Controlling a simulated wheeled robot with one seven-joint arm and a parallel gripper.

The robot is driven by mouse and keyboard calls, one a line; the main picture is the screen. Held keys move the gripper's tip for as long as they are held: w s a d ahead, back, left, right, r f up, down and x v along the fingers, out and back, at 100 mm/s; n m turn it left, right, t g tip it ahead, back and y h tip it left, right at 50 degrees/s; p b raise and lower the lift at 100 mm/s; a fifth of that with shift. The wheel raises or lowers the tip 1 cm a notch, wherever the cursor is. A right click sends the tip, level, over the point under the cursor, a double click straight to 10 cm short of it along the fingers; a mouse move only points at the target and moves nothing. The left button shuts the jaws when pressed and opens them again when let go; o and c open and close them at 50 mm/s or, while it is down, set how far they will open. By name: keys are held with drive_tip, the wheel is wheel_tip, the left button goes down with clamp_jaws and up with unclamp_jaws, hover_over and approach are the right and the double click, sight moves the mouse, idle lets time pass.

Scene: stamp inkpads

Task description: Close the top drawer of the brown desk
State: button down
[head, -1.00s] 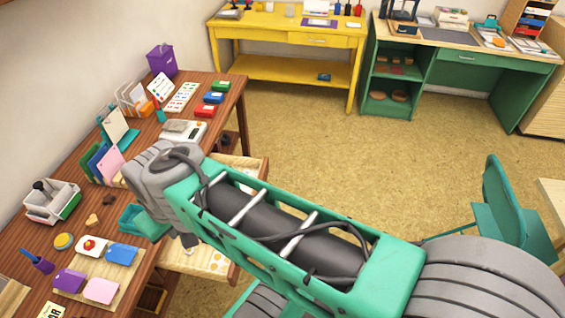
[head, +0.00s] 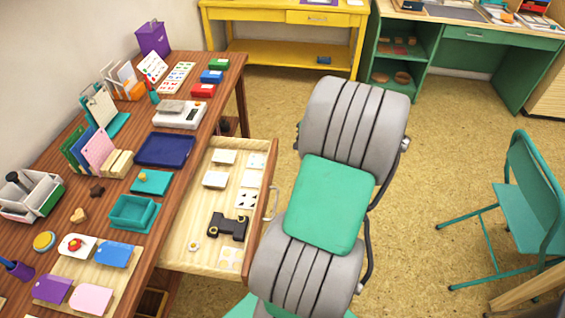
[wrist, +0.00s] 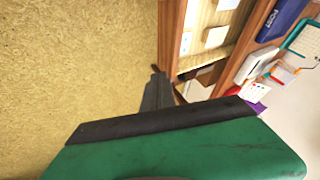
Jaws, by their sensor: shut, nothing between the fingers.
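The brown desk (head: 172,182) stands at the left in the head view. Its top drawer (head: 205,222) is pulled out to the right, with its pale inside, brown front panel and curved handle (head: 273,203) showing. White cards and a black item (head: 229,226) lie in it. The drawer (wrist: 226,20) also shows in the wrist view, its brown front edge on the left. My gripper (wrist: 158,80) is shut and empty, at the near end of the drawer front in that view; I cannot tell whether it touches. In the head view my arm hides the gripper.
The desk top holds a blue tray (head: 165,149), a teal box (head: 133,212) and stationery. A teal chair (head: 525,195) stands at the right. Open floor (head: 430,150) lies between it and my arm. A yellow table (head: 285,40) and a green desk (head: 480,55) stand behind.

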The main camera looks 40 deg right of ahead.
drive_tip(key=w+x, duration=0.1)
drive_tip(key=x, duration=1)
drive_tip(key=shift+w+m, duration=0.25)
drive_tip(key=shift+m, duration=0.05)
